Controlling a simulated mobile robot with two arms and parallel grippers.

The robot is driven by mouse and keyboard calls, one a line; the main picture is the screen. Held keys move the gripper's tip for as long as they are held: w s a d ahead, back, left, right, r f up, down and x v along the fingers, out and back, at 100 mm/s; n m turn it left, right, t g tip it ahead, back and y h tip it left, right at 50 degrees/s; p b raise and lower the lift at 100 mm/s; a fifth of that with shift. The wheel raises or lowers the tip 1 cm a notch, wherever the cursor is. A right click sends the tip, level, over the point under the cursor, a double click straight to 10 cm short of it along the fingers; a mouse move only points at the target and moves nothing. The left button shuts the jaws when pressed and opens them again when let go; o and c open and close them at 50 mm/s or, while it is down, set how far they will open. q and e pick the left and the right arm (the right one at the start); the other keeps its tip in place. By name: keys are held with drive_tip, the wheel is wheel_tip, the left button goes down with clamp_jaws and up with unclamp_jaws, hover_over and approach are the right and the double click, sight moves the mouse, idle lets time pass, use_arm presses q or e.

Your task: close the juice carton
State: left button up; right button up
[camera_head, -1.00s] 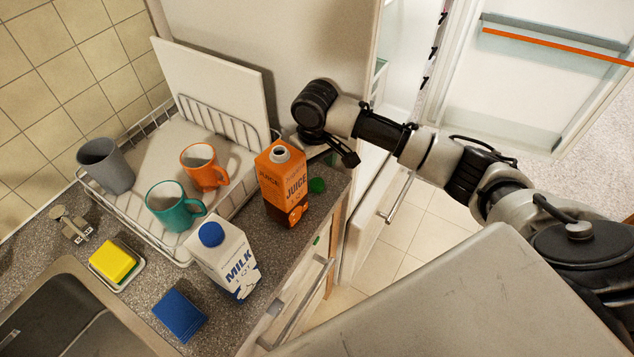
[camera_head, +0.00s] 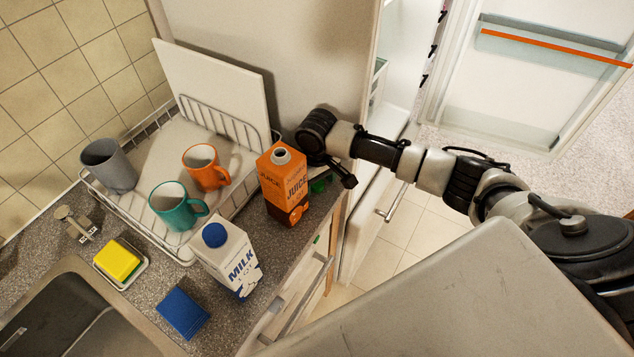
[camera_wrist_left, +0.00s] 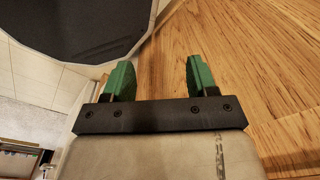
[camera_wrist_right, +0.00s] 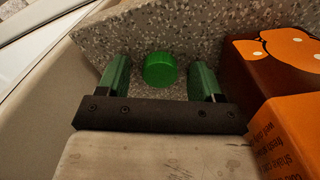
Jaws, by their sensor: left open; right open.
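The orange juice carton (camera_head: 283,185) stands upright on the counter, its top spout uncapped. Its side also shows at the right of the right wrist view (camera_wrist_right: 285,135). A green cap (camera_wrist_right: 160,70) lies on the counter beside the carton. My right gripper (camera_wrist_right: 158,78) is open, with the cap between its green fingers near their tips; it does not look gripped. In the head view the cap is mostly hidden by my right gripper (camera_head: 322,184). My left gripper (camera_wrist_left: 158,75) is open and empty in front of a wooden surface; it is not seen in the head view.
A milk carton with a blue cap (camera_head: 229,262) stands left of the juice. A dish rack (camera_head: 180,258) holds grey, teal and orange mugs and a white board. A yellow sponge (camera_head: 117,259) and a blue cloth (camera_head: 182,312) lie near the sink. An open fridge (camera_head: 400,110) stands behind my right arm.

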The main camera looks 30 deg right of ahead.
sight(320, 183)
drive_tip(key=c, duration=1)
drive_tip(key=shift+r, duration=0.1)
drive_tip(key=shift+r, duration=0.4)
drive_tip(key=r, duration=0.1)
drive_tip(key=r+b, duration=0.1)
drive_tip(key=r, duration=0.1)
drive_tip(key=shift+s+d+r, duration=0.2)
drive_tip(key=shift+d, duration=0.1)
drive_tip(key=s+d+r, duration=0.2)
drive_tip(key=s+d+r+b, duration=0.1)
drive_tip(key=s+d+r, duration=0.1)
drive_tip(key=s+d, duration=0.1)
drive_tip(key=s+d+r+b, duration=0.1)
drive_tip(key=s+d+r, duration=0.1)
drive_tip(key=s, duration=0.1)
drive_tip(key=shift+d+r, duration=0.25)
drive_tip(key=shift+r, duration=0.1)
